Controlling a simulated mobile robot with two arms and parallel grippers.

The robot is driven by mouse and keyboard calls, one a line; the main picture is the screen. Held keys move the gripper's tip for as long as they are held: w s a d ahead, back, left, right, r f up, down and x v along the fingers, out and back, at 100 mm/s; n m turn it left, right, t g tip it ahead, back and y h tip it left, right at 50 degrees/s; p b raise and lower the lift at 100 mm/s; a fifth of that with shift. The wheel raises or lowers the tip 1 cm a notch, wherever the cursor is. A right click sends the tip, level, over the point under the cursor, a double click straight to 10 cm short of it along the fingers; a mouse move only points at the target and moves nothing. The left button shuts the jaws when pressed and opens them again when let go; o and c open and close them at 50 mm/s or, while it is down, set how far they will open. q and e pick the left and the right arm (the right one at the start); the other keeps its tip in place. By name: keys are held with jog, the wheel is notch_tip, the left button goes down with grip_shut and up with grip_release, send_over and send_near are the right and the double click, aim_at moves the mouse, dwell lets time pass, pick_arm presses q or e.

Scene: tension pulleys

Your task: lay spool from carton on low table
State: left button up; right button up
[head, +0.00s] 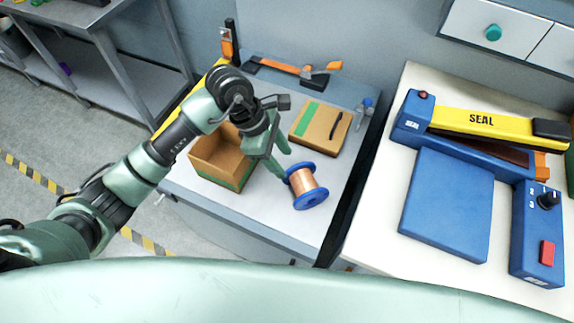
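The spool (308,184), copper-coloured winding between two blue flanges, is on or just above the low table (290,222), right of the open carton. The carton (219,163) is brown cardboard with a green strip, and its visible inside looks empty. My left gripper (281,164) reaches down between the carton and the spool. Its fingertips are at the spool's upper left flange. I cannot tell whether they grip it or only stand beside it. My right gripper is not in view.
A closed cardboard box (320,128) with a black pen-like item lies behind the spool. A blue and yellow sealer (447,200) fills the white table at right. The low table's front is bare.

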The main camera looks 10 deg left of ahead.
pick_arm(q)
jog(key=v, duration=0.7)
jog(key=shift+r+b, duration=0.3)
jog(key=shift+b, duration=0.1)
